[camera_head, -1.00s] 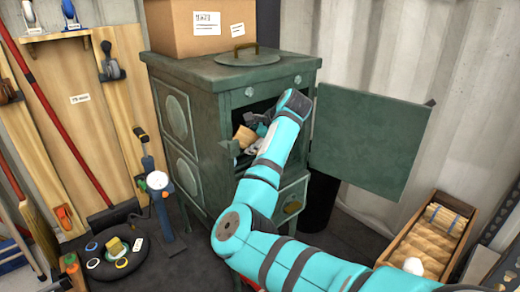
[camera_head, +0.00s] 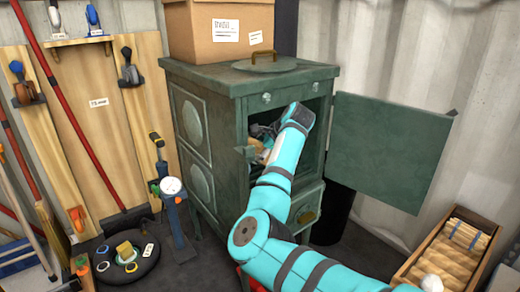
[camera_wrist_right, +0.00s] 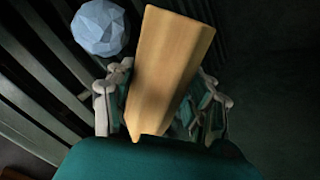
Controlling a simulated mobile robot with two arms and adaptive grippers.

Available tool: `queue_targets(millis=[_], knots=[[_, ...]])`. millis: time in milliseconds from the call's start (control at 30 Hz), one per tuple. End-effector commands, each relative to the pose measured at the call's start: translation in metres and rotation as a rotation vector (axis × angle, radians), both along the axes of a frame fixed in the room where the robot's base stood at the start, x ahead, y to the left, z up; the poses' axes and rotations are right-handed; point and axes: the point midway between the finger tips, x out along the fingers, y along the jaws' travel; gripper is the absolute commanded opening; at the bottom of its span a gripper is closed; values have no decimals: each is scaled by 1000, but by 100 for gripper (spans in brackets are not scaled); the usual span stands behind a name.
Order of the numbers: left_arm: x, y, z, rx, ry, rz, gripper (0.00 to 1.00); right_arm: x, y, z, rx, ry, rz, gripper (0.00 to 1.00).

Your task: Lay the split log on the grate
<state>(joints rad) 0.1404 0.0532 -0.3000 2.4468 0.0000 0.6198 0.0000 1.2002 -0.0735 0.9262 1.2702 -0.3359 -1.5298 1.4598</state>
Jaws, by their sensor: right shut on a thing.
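The split log (camera_wrist_right: 170,65), a pale wooden wedge, is between the fingers of my right gripper (camera_wrist_right: 165,105) in the right wrist view. The gripper is shut on it. The grate (camera_wrist_right: 35,105) shows as dark parallel bars at the left of that view; I cannot tell whether the log touches them. In the head view, my right gripper (camera_head: 262,138) is inside the open firebox of the green stove (camera_head: 215,150), partly hidden by my forearm and the stove front. My left gripper is not in view.
A faceted grey-blue lump (camera_wrist_right: 101,27) lies beside the log over the bars. The stove door (camera_head: 388,150) stands open to the right. A cardboard box (camera_head: 220,30) sits on the stove top. A wooden crate (camera_head: 408,268) stands at the lower right.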

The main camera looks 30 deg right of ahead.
Motion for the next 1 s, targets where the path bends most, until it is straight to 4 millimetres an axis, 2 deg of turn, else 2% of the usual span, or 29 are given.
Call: queue_targets(millis=[33,67,267,567,667,1000], knots=[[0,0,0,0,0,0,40,0,0,0,0,-1,-1,11],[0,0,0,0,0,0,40,0,0,0,0,0,0,54],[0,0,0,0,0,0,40,-1,-1,-1,0,1,-1,80],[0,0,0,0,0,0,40,-2,-1,0,1,3,-1,80],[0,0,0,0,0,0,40,-8,-2,7,0,1,-3,80],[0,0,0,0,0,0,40,-45,-5,45,0,-1,-3,80]])
